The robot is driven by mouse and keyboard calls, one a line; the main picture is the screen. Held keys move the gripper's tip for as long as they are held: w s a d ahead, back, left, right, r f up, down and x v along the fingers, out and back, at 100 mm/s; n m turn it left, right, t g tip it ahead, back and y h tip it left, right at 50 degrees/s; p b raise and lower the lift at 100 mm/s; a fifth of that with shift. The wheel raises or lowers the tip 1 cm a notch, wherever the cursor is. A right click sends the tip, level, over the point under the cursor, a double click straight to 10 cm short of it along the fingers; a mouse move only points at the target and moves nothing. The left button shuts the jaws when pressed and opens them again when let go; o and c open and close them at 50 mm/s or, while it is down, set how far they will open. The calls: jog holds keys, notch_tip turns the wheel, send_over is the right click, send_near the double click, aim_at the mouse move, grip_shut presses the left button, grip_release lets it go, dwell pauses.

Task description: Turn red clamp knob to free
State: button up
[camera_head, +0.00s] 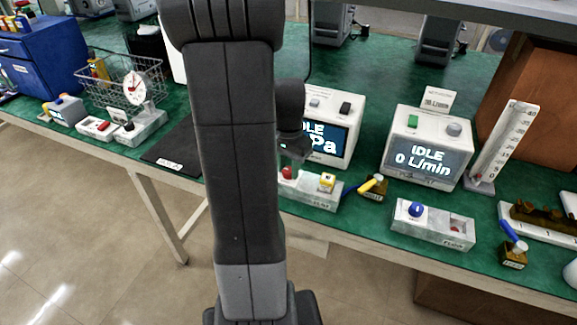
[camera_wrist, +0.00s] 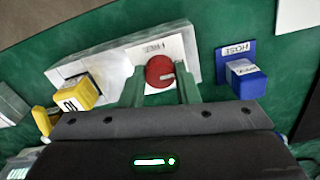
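The red clamp knob (camera_head: 287,173) sits on a white-grey block (camera_head: 313,196) near the front edge of the green bench. In the wrist view the round red knob (camera_wrist: 158,73) has a pale pointer mark toward the right. A white label (camera_wrist: 150,48) reading "FREE", upside down, lies just behind it. My gripper (camera_wrist: 160,87) has its two green-tinted fingers apart, one on each side of the knob, with small gaps seeming to show. My gripper (camera_head: 292,152) is above the knob in the head view, partly hidden by my arm.
A yellow block (camera_wrist: 78,92) stands on the same base as the knob. A blue piece labelled "HOSE" (camera_wrist: 243,78) is close on the right. A yellow-handled valve (camera_head: 373,187) and two idle display units, one being the L/min meter (camera_head: 429,150), stand nearby.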

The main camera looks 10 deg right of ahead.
jog(key=shift+n, duration=0.4)
jog(key=n+p, duration=0.1)
jog(key=n, duration=0.2)
jog(key=shift+r+n, duration=0.1)
jog(key=shift+n, duration=0.3)
jog(key=n, duration=0.4)
jog(key=shift+n, duration=0.3)
jog(key=n+p, duration=0.1)
jog(key=n, duration=0.3)
jog(key=shift+n, duration=2.3)
jog(key=o, duration=1)
jog(key=shift+c, duration=0.2)
